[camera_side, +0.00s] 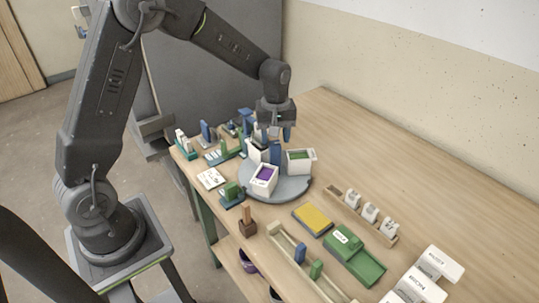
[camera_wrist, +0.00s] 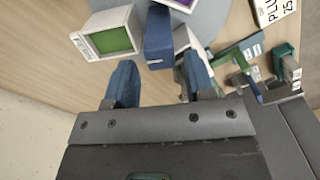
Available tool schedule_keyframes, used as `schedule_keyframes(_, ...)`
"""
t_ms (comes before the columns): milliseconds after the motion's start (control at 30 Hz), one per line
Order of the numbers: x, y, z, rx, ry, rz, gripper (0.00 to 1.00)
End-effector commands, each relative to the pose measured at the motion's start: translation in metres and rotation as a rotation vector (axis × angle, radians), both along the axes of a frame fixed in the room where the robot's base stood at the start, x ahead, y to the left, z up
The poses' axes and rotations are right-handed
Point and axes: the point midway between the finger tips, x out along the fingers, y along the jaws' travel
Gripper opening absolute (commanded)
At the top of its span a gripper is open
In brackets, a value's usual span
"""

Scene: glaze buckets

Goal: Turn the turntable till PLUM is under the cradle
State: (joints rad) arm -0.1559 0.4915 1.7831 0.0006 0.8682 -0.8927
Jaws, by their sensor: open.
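The grey turntable (camera_side: 290,192) stands on the bench with white square buckets on it. One bucket (camera_side: 264,179) holds purple glaze and faces the front. Another bucket (camera_side: 299,161) holds green glaze at the right; it also shows at the upper left of the wrist view (camera_wrist: 108,35). A third white bucket is partly hidden behind. A blue upright block (camera_side: 276,153) stands between the buckets and shows ahead of my fingers in the wrist view (camera_wrist: 158,36). My gripper (camera_side: 275,133) is open and empty above the turntable's back. I cannot tell which part is the cradle.
A card (camera_wrist: 276,8) reading "PLU" and "25", partly cut off, lies by the turntable. Small blue and green fixtures crowd the left. A yellow pad (camera_side: 313,219), a green box (camera_side: 353,255) and a wooden rack (camera_side: 362,216) stand at the right. The bench's back right is clear.

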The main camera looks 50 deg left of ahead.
Motion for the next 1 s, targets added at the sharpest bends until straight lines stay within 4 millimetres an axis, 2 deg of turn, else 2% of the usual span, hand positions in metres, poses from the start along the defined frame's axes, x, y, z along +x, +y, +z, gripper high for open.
schedule_keyframes(400,0.0,0.0,-0.024,0.0,0.001,-0.001,0.49)
schedule_keyframes(733,0.0,0.0,-0.026,0.0,0.001,-0.001,0.49)
schedule_keyframes(767,0.0,0.0,-0.026,0.0,0.001,-0.001,0.48)
schedule_keyframes(1000,0.0,0.0,-0.026,0.0,0.0,-0.001,0.25)
